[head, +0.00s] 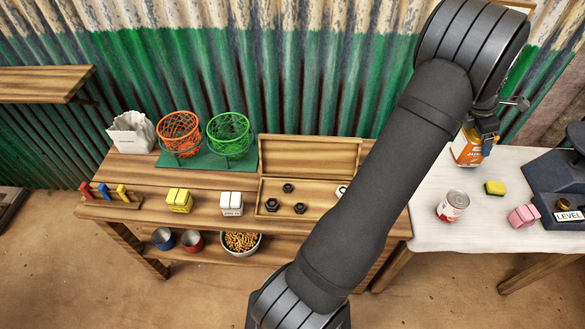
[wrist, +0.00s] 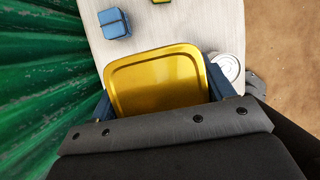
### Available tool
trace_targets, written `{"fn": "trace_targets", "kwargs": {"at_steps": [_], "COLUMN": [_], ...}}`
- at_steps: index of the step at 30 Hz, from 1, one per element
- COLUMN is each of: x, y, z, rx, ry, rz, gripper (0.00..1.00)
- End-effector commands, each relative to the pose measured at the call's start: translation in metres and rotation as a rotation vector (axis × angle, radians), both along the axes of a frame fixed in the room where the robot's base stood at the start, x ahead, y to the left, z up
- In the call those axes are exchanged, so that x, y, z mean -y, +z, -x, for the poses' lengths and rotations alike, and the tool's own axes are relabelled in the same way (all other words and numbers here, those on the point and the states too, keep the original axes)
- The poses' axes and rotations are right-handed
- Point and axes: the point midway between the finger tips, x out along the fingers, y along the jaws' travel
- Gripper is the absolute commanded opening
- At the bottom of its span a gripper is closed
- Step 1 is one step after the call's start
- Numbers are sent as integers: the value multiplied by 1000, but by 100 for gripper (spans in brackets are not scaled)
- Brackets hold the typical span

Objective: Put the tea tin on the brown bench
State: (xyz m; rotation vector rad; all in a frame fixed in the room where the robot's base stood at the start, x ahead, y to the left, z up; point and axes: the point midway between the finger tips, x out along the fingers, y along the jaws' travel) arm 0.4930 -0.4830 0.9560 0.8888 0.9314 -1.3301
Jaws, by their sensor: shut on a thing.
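The tea tin (head: 466,149) is orange and white with lettering, near the back left of the white table (head: 432,222) in the head view. In the wrist view its gold lid (wrist: 158,82) fills the space between the fingers. My gripper (head: 485,132) is shut on the tin from above, with a dark blue finger on each side in the wrist view (wrist: 160,98). I cannot tell whether the tin's base touches the table. The brown bench (head: 120,177) stands to the left, its right part hidden by my arm.
The bench holds a white bag (head: 130,132), red and green baskets (head: 229,133) on a green board, small blocks (head: 180,200) and an open wooden box (head: 305,160). A can (head: 452,206), sponge (head: 495,188), pink block (head: 523,216) and dark scale (head: 560,185) are on the white table.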

Motion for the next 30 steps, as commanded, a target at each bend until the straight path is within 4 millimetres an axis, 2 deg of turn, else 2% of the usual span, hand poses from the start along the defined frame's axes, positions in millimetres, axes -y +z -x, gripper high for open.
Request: {"fn": "trace_targets", "kwargs": {"at_steps": [1,8,11,14,17,24,26,30], "x": [0,-33,-54,-83,-122,-237,-267,-340], "y": [12,9,9,9,9,8,9,9], "z": [-1,-36,-56,-82,-111,-177,-190,-214], "rx": [5,1,1,0,1,0,1,0], "ry": [0,82,129,193,273,488,542,667], "rz": [3,0,0,0,0,-2,-2,-2], "gripper": [45,45,45,45,45,45,45,45]}}
